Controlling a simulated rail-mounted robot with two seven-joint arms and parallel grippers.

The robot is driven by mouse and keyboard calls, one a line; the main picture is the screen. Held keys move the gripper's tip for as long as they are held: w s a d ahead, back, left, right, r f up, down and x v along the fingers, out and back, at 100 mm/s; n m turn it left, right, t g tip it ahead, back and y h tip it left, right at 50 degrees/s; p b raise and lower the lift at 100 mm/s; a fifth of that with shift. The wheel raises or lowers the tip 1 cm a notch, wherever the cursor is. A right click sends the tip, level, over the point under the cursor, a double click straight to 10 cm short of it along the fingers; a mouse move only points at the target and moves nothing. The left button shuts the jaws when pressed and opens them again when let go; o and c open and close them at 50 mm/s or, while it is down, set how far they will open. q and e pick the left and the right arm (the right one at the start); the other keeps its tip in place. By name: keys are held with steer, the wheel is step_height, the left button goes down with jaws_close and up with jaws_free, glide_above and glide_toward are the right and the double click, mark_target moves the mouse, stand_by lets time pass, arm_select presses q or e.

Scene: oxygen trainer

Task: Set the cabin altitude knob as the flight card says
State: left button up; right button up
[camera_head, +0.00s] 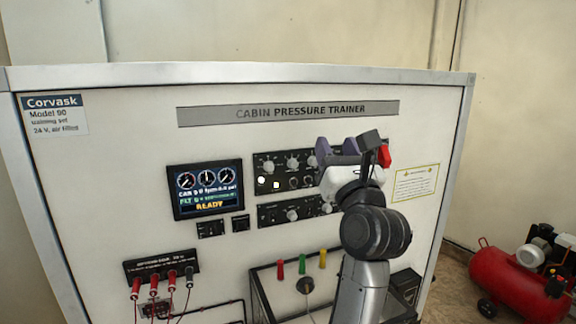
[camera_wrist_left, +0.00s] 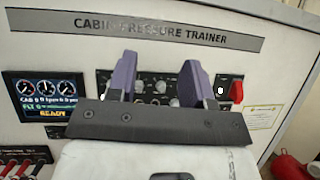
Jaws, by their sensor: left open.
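The upper control panel (camera_head: 283,153) carries several round grey knobs, one at its upper left (camera_head: 268,166); a lower panel (camera_head: 268,222) has another knob (camera_head: 292,215). I cannot tell which is the cabin altitude knob; lettering is too small. My left gripper (camera_head: 345,148) is open and empty, in front of the upper panel's right part, hiding it. In the left wrist view, the purple fingers of this gripper (camera_wrist_left: 158,80) stand apart, with small knobs (camera_wrist_left: 160,87) showing between them. No flight card is clearly readable. My right gripper is not in view.
The trainer's display (camera_head: 206,190) shows three dials and READY. A red part (camera_head: 384,156) sits close to my gripper's right. A yellow-bordered label (camera_head: 416,182) is further right. Red plugs with cables (camera_head: 154,284) are at lower left. A red compressor (camera_head: 515,285) stands on the floor.

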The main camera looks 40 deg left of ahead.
arm_select(q)
step_height(320, 180, down, 7)
steer(key=a+n+g+h, duration=0.3)
steer(key=g+h, duration=0.1)
steer(key=n+g+p, duration=0.1)
steer(key=p, duration=0.4)
glide_toward(295, 165)
steer(key=x, duration=0.7)
steer(key=shift+s+r, duration=0.1)
steer(key=shift+r, duration=0.05)
steer(key=shift+x, duration=0.95)
steer(key=shift+c, duration=0.5)
steer(key=shift+d, duration=0.1)
jaws_close()
